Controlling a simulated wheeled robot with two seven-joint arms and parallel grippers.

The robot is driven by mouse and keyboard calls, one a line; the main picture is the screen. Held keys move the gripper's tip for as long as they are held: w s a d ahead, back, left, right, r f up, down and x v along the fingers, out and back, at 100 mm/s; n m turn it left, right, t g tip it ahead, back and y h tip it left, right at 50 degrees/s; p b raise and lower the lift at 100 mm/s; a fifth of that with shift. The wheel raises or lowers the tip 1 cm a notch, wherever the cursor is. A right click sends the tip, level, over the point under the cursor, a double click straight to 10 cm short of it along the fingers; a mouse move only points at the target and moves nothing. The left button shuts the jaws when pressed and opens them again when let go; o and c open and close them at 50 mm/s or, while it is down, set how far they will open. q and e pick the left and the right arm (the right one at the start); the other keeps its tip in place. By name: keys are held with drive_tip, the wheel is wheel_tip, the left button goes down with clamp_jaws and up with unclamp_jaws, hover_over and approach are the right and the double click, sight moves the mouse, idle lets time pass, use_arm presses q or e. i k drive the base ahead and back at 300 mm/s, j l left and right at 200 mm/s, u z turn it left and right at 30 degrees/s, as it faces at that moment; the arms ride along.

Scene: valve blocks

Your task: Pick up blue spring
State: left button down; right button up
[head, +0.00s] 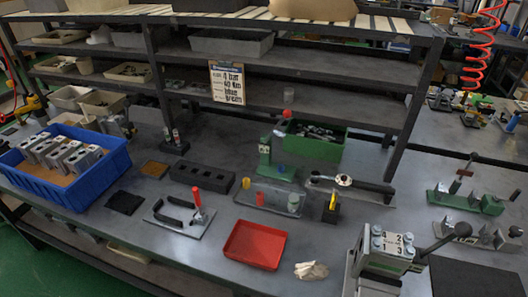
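No item can be clearly made out as a blue spring. A small blue piece (281,168) shows at the base of the green press (266,158) in the middle of the bench; it is too small to tell what it is. A grey plate (268,202) in front of the press carries small yellow, red and pale green upright pieces. The red tray (254,246) in front looks empty. Neither of my grippers is in view.
A blue bin (108,165) of metal valve blocks stands at the left. A green bin (318,148) of parts stands behind. A torque wrench (350,182) lies right of the press. A clamp fixture (385,255) stands front right. Shelves overhang the back of the bench.

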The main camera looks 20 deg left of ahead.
sight(283, 170)
drive_tip(key=j+z, duration=0.45)
drive_tip(key=k+j+z, duration=0.1)
drive_tip(key=z, duration=0.35)
drive_tip(key=k+j+z, duration=0.15)
drive_tip(key=j+z, duration=0.3)
